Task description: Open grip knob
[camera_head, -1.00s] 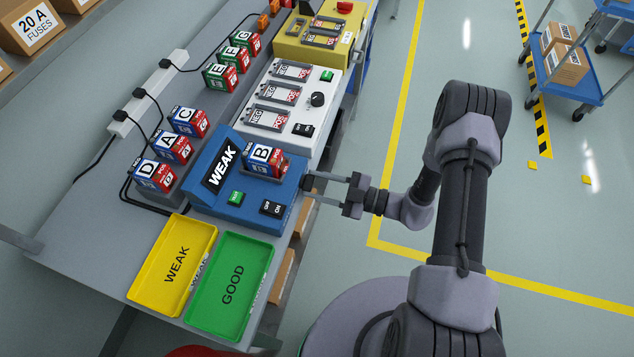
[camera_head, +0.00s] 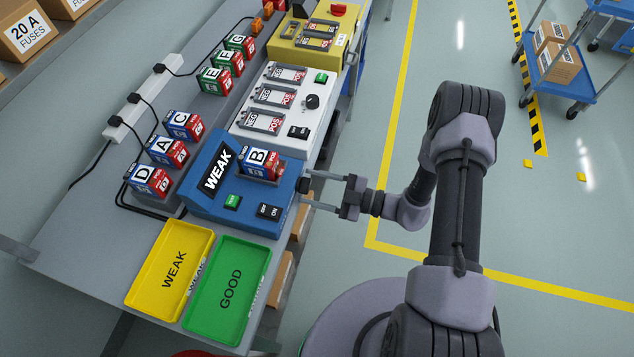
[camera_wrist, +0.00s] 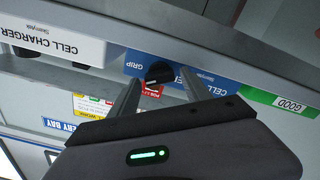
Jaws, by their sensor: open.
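The grip knob (camera_head: 304,185) is a small black knob on the right side of the blue tester (camera_head: 207,203). In the wrist view the knob (camera_wrist: 158,73) sits by the word GRIP on a blue panel. My gripper (camera_head: 309,190) is open and faces the knob from the right. In the wrist view the two fingers of my gripper (camera_wrist: 160,82) stand on either side of the knob, with gaps visible. Cell B (camera_head: 259,163) sits upright in the tester's holder, and the tester's display (camera_head: 217,169) reads WEAK.
A yellow WEAK tray (camera_head: 170,270) and a green GOOD tray (camera_head: 229,290) lie at the table's near end. Cells D, A and C (camera_head: 166,150) stand behind the tester. The white charger (camera_head: 289,117) adjoins it. Open floor (camera_head: 400,130) lies to the right.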

